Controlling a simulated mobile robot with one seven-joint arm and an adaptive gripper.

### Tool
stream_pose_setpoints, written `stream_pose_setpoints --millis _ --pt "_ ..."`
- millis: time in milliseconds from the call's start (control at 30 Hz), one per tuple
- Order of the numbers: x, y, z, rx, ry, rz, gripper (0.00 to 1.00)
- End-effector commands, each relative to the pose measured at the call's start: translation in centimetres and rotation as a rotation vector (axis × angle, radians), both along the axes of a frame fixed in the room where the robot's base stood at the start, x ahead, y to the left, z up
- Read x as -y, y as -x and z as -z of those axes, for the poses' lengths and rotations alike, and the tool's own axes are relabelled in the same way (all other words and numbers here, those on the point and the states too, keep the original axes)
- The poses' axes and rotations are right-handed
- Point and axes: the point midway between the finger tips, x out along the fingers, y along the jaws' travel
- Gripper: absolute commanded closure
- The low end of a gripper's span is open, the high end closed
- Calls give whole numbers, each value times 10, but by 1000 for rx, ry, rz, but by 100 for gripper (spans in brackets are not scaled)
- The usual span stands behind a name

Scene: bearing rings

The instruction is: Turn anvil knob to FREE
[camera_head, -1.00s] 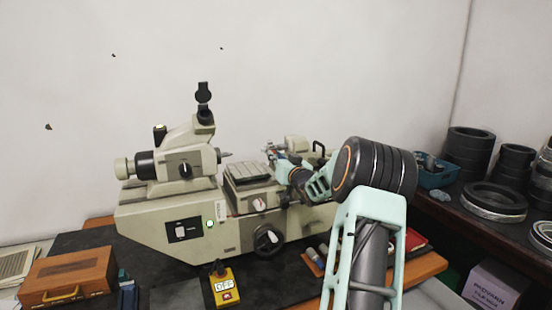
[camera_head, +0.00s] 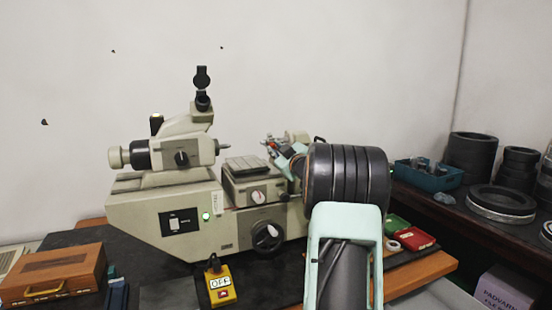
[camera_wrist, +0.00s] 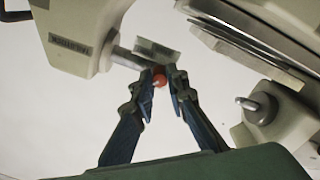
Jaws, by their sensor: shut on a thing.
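The measuring machine (camera_head: 150,220) stands on the bench, with its anvil housing (camera_head: 296,137) at the back right. My gripper (camera_head: 272,147) is at the near left side of this housing, partly hidden by my arm. In the wrist view, my gripper (camera_wrist: 162,72) has its two dark fingers closed in around a small red knob (camera_wrist: 159,81), which I take as the anvil knob. A grey metal block (camera_wrist: 157,51) and a spindle (camera_wrist: 128,58) from the labelled housing (camera_wrist: 75,40) lie just beyond the fingertips. I cannot read any FREE mark or the knob's angle.
The machine's table (camera_head: 247,165) is left of my arm. A yellow OFF box (camera_head: 221,285) and a wooden case (camera_head: 52,275) stand in front. Black rings (camera_head: 472,160) and a blue bin (camera_head: 428,176) are on the right bench. In the wrist view, a second grey body (camera_wrist: 275,120) is close on the right.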

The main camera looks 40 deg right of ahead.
Motion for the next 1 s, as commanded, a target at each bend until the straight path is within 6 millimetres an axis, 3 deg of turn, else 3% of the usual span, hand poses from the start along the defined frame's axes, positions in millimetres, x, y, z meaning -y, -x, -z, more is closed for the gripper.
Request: stream_pose_setpoints --millis 600,1000 --pt "0 0 2 -128 534 0 100" --pt "0 0 0 -169 705 0 100"
